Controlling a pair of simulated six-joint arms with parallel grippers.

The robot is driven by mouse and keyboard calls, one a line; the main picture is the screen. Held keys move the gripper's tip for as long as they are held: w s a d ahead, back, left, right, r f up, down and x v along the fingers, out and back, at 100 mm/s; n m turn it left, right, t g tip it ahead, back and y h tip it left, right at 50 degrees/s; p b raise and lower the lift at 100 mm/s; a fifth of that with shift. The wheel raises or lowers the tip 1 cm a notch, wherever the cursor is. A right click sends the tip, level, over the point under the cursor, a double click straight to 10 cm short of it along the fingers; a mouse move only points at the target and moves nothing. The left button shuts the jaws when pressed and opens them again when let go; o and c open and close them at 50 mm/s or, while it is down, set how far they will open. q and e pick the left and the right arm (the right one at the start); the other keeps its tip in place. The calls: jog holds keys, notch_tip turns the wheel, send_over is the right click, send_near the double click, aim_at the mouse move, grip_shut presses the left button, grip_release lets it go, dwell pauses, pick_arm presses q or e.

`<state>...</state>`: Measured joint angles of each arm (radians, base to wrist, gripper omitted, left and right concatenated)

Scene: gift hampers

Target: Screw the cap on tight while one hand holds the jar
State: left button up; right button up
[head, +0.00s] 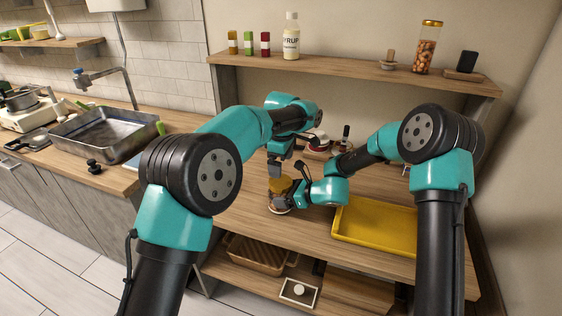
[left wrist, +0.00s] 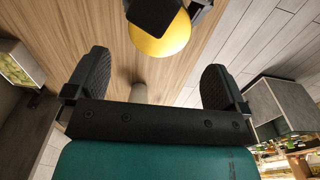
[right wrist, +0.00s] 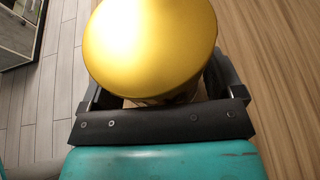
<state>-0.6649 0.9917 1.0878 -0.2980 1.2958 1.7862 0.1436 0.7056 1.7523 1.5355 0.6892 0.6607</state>
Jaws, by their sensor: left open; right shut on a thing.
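The jar has a wide gold cap (head: 280,185) and stands on the wooden counter. In the right wrist view the cap (right wrist: 150,45) fills the top middle and hides most of the jar body (right wrist: 168,99). My right gripper (head: 284,197) comes in from the right and is shut on the jar, below the cap. My left gripper (head: 276,168) points down just over the cap. In the left wrist view its two fingers (left wrist: 152,85) are wide apart with nothing between them, and the cap (left wrist: 162,40) lies beyond the fingertips. How tightly the cap sits cannot be seen.
A yellow tray (head: 375,226) lies to the right on the counter. A metal sink (head: 105,133) is at the left. A shelf (head: 350,72) behind holds a syrup bottle (head: 291,37) and a nut jar (head: 427,47). A wicker basket (head: 255,254) is below.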

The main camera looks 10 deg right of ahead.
aim_at(281, 181)
pick_arm(q)
jog(key=shift+f, duration=3.8)
jog(key=shift+c, duration=0.3)
jog(key=c, duration=0.7)
jog(key=shift+m, duration=1.7)
jog(key=o, duration=0.8)
jog(key=shift+c, duration=0.2)
jog(key=shift+r, duration=0.1)
jog(key=shift+r, duration=2.15)
